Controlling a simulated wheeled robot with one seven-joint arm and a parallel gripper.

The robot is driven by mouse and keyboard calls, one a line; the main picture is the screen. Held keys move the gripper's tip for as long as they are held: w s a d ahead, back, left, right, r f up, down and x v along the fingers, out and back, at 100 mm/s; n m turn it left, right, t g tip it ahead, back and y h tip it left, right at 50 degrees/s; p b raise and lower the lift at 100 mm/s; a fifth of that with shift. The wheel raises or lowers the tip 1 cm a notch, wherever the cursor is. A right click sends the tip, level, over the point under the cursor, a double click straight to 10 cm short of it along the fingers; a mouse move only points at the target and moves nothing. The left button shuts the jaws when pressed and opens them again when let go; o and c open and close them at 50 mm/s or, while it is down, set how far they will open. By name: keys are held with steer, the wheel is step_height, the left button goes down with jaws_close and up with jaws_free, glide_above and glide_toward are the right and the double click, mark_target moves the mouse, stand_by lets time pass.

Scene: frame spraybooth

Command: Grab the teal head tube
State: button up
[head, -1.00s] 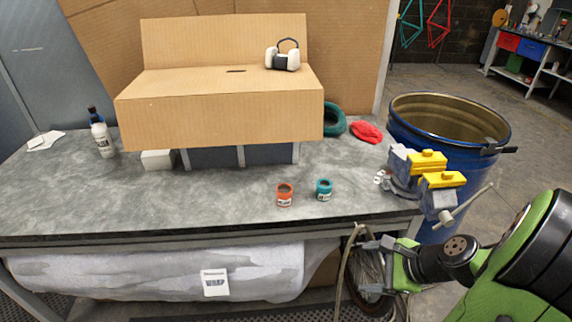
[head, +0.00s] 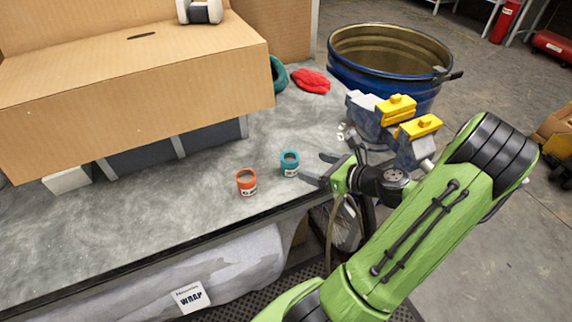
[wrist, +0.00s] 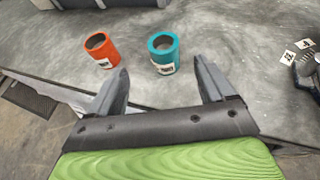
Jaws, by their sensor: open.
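The teal head tube (head: 290,163) is a short hollow cylinder with a pale label, standing upright on the grey bench top. An orange tube (head: 246,182) of like shape stands to its left, apart from it. My gripper (head: 316,168) is at the bench's front edge, just right of the teal tube, open and empty. In the wrist view the teal tube (wrist: 163,53) is ahead of the open fingers (wrist: 160,85), between their lines and nearer the right finger. The orange tube (wrist: 101,50) is ahead of the left finger, outside the gap. Neither tube is touched.
A vise with yellow jaws (head: 397,107) stands right of the tubes, close to my arm. A blue drum (head: 345,80) is behind it. A large cardboard box (head: 130,95) covers the back left. A red cloth (head: 311,81) lies behind. Bare bench top surrounds the tubes.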

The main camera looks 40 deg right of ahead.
mark_target(285, 156)
steer(key=x, duration=0.3)
steer(key=b+x, duration=0.1)
steer(key=x, duration=0.3)
steer(key=b+x, duration=0.1)
steer(key=x, duration=0.3)
steer(key=shift+d+f, duration=0.15)
steer(key=shift+d, duration=0.1)
steer(key=shift+c, duration=0.2)
